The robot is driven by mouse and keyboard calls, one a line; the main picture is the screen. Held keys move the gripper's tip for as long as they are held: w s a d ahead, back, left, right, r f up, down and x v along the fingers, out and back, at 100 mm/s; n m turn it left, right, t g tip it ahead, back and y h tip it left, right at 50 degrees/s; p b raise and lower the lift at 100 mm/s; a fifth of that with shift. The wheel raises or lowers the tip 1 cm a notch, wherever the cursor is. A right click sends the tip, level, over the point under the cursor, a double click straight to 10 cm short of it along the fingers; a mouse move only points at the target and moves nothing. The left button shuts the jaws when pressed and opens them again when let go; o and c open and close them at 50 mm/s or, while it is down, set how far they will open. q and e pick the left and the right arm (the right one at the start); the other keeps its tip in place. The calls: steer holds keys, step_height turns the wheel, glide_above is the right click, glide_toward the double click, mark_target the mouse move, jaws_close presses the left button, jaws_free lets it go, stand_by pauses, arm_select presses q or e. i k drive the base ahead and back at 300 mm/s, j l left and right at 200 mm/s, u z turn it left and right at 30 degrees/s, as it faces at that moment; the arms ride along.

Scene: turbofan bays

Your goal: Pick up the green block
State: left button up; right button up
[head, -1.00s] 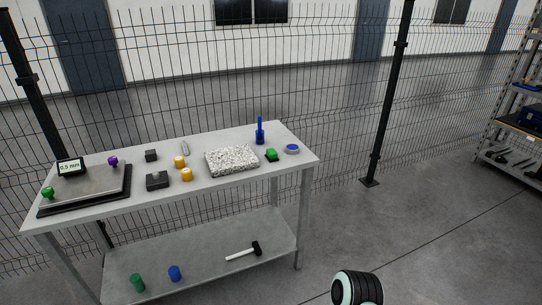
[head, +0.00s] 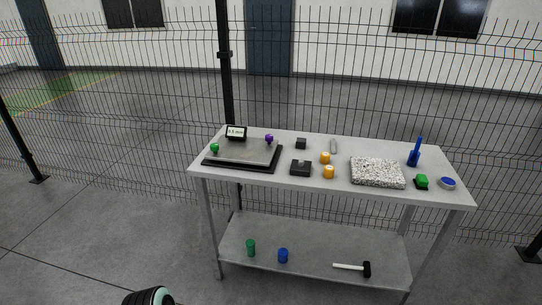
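A small green block (head: 422,181) with a dark base sits on the right part of the grey table top (head: 310,185). It stands between a speckled granite slab (head: 377,172) on its left and a round blue-rimmed dish (head: 447,183) on its right. A blue upright tool (head: 415,152) stands just behind it. Part of my arm, black with a pale ring, shows at the bottom left edge, away from the table. Neither gripper's fingers are in view.
A plate with a display (head: 236,132) and green and purple knobs is at the table's left. Orange pieces (head: 327,165) and dark blocks (head: 301,168) lie mid-table. The lower shelf (head: 318,250) holds green and blue cylinders and a hammer (head: 352,268). A mesh fence stands behind.

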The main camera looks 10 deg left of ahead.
mark_target(421, 181)
steer(key=i+l+u, duration=0.1)
steer(key=l, duration=0.25)
steer(key=i+l, duration=0.25)
steer(key=i+l+u, duration=0.15)
steer(key=l, duration=0.3)
steer(key=i+l, duration=0.2)
steer(key=l, duration=0.2)
steer(key=u, duration=0.05)
